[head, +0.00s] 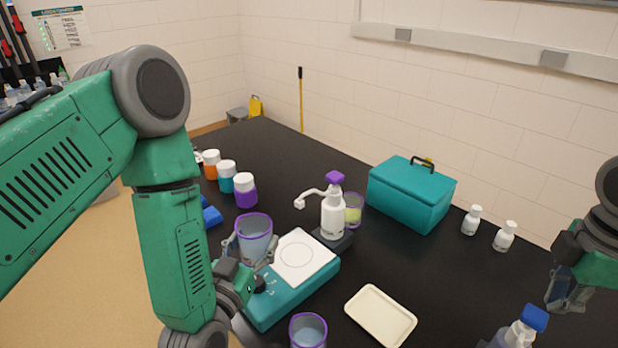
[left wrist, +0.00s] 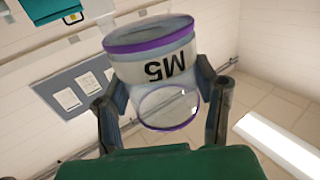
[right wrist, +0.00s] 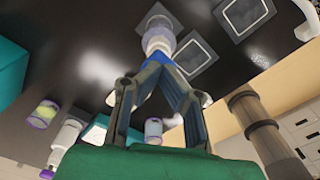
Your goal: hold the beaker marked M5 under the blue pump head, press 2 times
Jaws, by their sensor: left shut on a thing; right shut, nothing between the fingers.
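The beaker marked M5 (head: 254,240) has a purple rim; its label shows upside down in the left wrist view (left wrist: 152,70). My left gripper (head: 246,264) is shut around it, beside the left edge of the teal scale (head: 300,293). The blue pump head (head: 534,318) tops a bottle (head: 514,337) at the lower right, partly cut off by the frame. My right gripper (head: 566,302) is shut and empty, to the right of and near the blue pump head. In the right wrist view the blue pump head (right wrist: 155,60) lies just beyond the fingertips; contact cannot be told.
A purple-headed pump bottle (head: 333,215) stands behind the scale, with a yellow-green beaker (head: 354,210) beside it. Another purple-rimmed beaker (head: 308,332) and a cream tray (head: 380,315) are in front. A teal box (head: 410,198) and two white bottles (head: 504,238) stand behind.

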